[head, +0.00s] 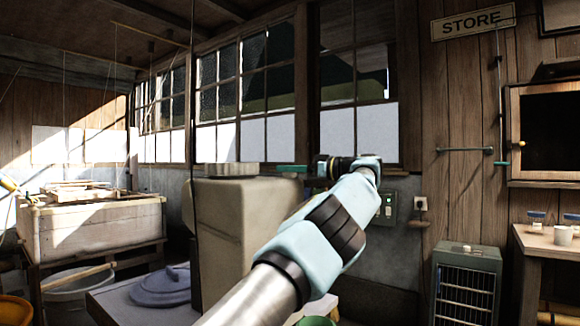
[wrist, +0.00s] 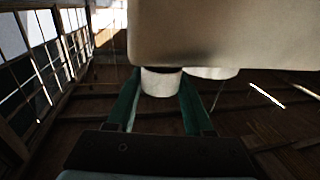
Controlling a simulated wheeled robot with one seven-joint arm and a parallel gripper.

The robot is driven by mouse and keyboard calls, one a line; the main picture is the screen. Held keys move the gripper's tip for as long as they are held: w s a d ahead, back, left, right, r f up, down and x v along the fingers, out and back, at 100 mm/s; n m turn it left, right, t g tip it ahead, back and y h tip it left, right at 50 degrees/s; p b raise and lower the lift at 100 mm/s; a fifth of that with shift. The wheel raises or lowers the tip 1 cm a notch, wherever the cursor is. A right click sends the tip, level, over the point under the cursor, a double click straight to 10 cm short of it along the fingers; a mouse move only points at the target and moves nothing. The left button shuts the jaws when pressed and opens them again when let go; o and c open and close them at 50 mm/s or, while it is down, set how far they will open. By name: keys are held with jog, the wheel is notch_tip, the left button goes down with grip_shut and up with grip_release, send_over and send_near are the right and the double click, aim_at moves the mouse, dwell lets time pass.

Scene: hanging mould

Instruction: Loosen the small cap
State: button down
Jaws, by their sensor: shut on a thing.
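The mould is a large beige block (head: 218,225) with rounded edges, left of my arm in the head view. In the wrist view its pale body (wrist: 230,35) fills the top of the picture. The small cap (wrist: 160,82) is a short white cylinder against the mould's face, between the two green fingers of my gripper (wrist: 160,90). My gripper is shut on it.
A wooden vat (head: 95,226) stands at the left. A green slatted cabinet (head: 466,285) and a wooden bench (head: 550,241) with small pots are at the right. Windows line the back.

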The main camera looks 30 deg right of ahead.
jog(key=shift+c, duration=1.4)
grip_release()
jog(key=p+v, duration=0.5)
jog(key=v, duration=0.5)
jog(key=shift+s+d+p, duration=0.2)
jog(key=shift+s+p, duration=0.1)
jog(key=shift+p, duration=0.1)
